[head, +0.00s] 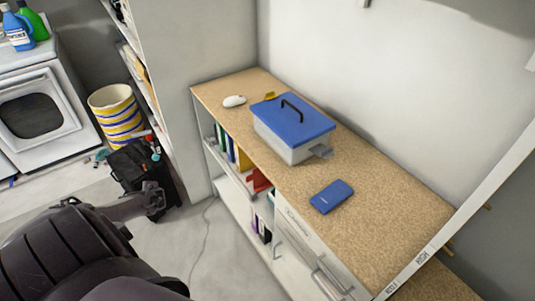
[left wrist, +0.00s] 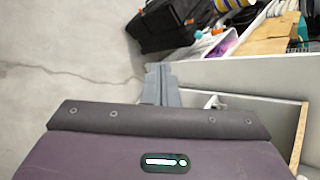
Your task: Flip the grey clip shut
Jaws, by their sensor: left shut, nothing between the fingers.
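A pale storage box (head: 290,148) with a blue lid (head: 291,117) and a black handle stands on the tan speckled top of a low cabinet. The grey clip (head: 321,151) sticks outward from the box's right end, below the lid edge. My left gripper (head: 157,200) is shut and empty, over the floor to the left of the cabinet and well apart from the box. Its fingers (left wrist: 161,76) also show in the left wrist view, where the box and clip are not seen. My right gripper is not in view.
A blue flat case (head: 332,196) lies in front of the box on the cabinet top (head: 385,215). A white mouse-shaped object (head: 234,101) and a small yellow item (head: 270,96) lie behind and left. A black bag (head: 140,172) stands on the floor by a striped basket (head: 116,112).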

